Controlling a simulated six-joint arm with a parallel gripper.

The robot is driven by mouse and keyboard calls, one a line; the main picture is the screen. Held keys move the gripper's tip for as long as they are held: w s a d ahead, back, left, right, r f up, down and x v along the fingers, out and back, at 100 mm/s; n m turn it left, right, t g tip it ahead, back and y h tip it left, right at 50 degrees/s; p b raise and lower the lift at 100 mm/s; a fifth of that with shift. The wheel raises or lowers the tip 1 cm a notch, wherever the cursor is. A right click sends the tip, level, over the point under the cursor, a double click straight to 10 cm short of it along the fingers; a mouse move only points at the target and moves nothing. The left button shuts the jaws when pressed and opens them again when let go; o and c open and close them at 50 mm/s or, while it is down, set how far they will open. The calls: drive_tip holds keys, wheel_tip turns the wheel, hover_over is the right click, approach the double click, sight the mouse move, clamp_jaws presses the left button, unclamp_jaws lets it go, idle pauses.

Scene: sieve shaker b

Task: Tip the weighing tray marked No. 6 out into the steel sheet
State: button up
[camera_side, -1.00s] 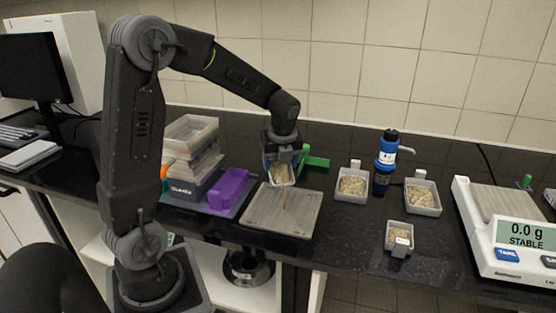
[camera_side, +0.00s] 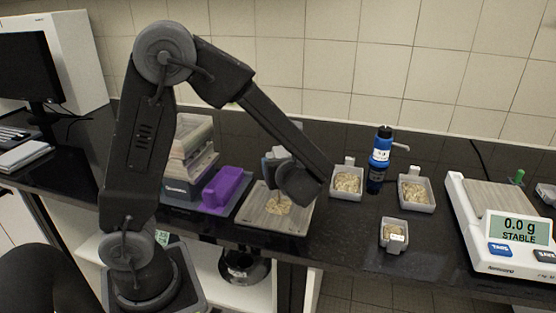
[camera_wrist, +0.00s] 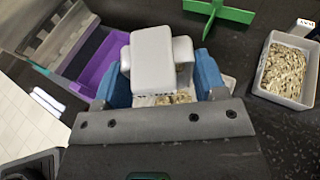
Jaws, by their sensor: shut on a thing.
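My gripper (camera_wrist: 165,75) is shut on a pale grey weighing tray (camera_wrist: 152,55), with its blue fingers on either side of the tray's handle block. In the side view my gripper (camera_side: 277,160) is over the back of the steel sheet (camera_side: 250,216), and my wrist hides most of the tray. No number is readable on the held tray.
Three filled trays stand to the right: one near the sheet (camera_side: 347,195), one farther right (camera_side: 402,203), one in front (camera_side: 381,243). A blue bottle (camera_side: 378,165) stands between two of them. A purple block (camera_side: 226,187) and stacked sieves (camera_side: 190,160) are left. A balance (camera_side: 480,235) is far right.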

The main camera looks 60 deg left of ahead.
sight(281, 153)
drive_tip(key=shift+s+d+f+y, duration=0.1)
drive_tip(key=shift+d+y, duration=0.35)
drive_tip(key=shift+y, duration=0.45)
idle(0.8)
drive_tip(key=h, duration=0.1)
drive_tip(key=r+h, duration=0.1)
drive_tip(key=h, duration=0.1)
drive_tip(key=shift+a, duration=0.1)
drive_tip(key=h, duration=0.2)
drive_tip(key=g+h, duration=0.1)
drive_tip(key=h, duration=0.1)
drive_tip(key=shift+r, duration=0.4)
drive_tip(key=h, duration=0.1)
drive_tip(key=r+g+h, duration=0.1)
drive_tip(key=h, duration=0.1)
drive_tip(key=shift+h, duration=0.3)
drive_tip(key=h, duration=0.2)
drive_tip(key=r+g+h, duration=0.1)
drive_tip(key=h, duration=0.1)
drive_tip(key=shift+g+h, duration=0.3)
drive_tip(key=shift+h, duration=0.1)
drive_tip(key=h, duration=0.2)
drive_tip(key=shift+r+g+h, duration=0.3)
drive_tip(key=shift+h, duration=0.1)
drive_tip(key=shift+r+g+h, duration=0.3)
drive_tip(key=shift+h, duration=0.8)
